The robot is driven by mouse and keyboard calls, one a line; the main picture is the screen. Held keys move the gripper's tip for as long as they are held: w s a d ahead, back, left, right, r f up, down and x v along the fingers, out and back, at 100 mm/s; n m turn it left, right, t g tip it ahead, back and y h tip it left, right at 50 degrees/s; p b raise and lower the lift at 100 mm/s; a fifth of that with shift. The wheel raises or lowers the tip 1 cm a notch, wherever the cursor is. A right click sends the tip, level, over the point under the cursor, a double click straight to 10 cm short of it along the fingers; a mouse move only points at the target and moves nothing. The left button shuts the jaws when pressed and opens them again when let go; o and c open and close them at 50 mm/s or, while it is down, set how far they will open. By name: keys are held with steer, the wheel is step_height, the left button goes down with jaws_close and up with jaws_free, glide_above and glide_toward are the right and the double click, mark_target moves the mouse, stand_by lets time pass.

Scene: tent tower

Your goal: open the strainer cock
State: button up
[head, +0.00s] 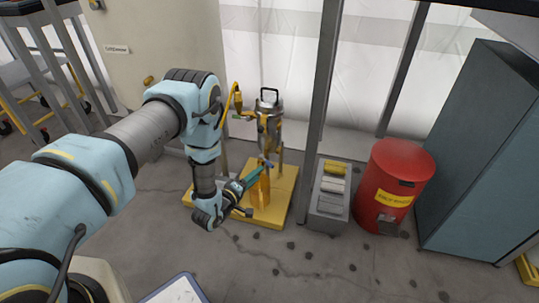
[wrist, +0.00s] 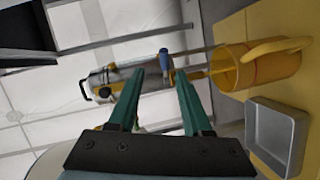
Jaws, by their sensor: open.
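The strainer is a metal cylinder with a black handle on top (head: 269,104); it stands upright on the yellow base (head: 284,198) and also shows lying sideways in the wrist view (wrist: 102,82). A small blue lever, which looks like the cock (wrist: 164,58), projects beside the strainer's lower end. My gripper (head: 263,168) has green fingers and is open and empty. In the wrist view my gripper (wrist: 161,72) has the blue lever close to the gap between its fingertips. I cannot tell whether they touch.
An orange jug (wrist: 262,68) stands below the strainer, with a grey tray (wrist: 276,136) near it. A grey box (head: 330,205), a red bin (head: 396,185) and a blue cabinet (head: 482,150) stand to the right. The front floor is mostly clear.

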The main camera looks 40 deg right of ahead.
mark_target(270, 164)
steer(key=w+d+n, duration=0.1)
steer(key=d, duration=0.2)
steer(key=w+d+f+b, duration=0.1)
steer(key=d, duration=0.2)
steer(key=d+f+n+t+b, duration=0.1)
steer(key=d, duration=0.2)
steer(key=shift+w+f+n+y, duration=0.1)
steer(key=shift+w+n+y, duration=0.2)
steer(key=shift+w, duration=0.1)
steer(key=shift+c, duration=0.2)
jaws_close()
stand_by(1.0)
